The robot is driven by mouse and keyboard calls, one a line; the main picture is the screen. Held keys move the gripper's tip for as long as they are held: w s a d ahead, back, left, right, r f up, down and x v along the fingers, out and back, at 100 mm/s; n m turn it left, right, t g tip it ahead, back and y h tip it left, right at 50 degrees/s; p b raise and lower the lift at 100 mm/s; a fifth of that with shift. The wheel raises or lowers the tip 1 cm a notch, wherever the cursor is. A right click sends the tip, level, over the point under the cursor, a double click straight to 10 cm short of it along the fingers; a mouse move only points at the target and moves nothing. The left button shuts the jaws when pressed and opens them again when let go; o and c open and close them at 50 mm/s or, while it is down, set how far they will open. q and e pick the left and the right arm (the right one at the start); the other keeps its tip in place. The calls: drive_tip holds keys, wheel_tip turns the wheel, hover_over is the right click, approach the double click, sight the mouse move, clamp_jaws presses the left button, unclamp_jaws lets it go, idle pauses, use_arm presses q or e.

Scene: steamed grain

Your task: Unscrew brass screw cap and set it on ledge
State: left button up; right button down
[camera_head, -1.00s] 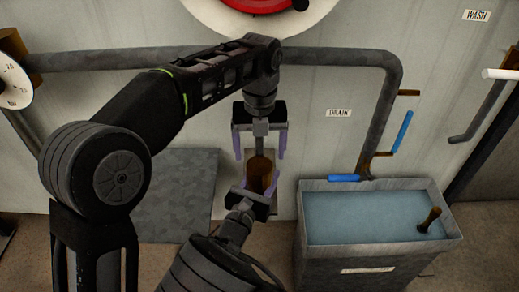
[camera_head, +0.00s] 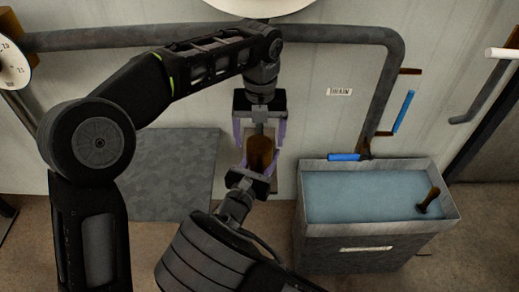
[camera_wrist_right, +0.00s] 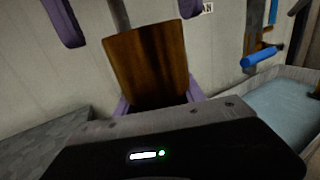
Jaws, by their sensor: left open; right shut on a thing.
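A brown cylinder (camera_head: 260,152), which looks like the brass screw cap, stands nearly upright at the lower end of a thin grey pipe. It fills the middle of the right wrist view (camera_wrist_right: 147,65). My right gripper (camera_head: 259,166) is shut on it from below. My left gripper (camera_head: 260,142) is open, pointing down, its purple fingers on either side of the pipe and the cylinder's top. I cannot tell whether they touch it. The left fingers also show at the top of the right wrist view. I cannot make out a ledge for certain.
A water-filled grey trough (camera_head: 448,207) stands to the right, with a dark-handled thing in it. Above it are a drain pipe (camera_head: 384,95) and blue-handled levers (camera_head: 404,111). A flat grey slab (camera_head: 175,175) is at the left. A gauge (camera_head: 12,63) is at far left.

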sight(259, 144)
use_arm(q)
drive_tip(key=shift+f, duration=2.8)
drive_tip(key=shift+c, duration=0.3)
drive_tip(key=c, duration=1.4)
drive_tip(key=n, duration=0.6)
drive_tip(key=shift+n, duration=0.4)
drive_tip(key=o, duration=1.6)
drive_tip(key=shift+c, duration=0.2)
drive_tip(key=shift+r, duration=0.1)
drive_tip(key=shift+r, duration=2.2)
drive_tip(key=shift+c, duration=0.5)
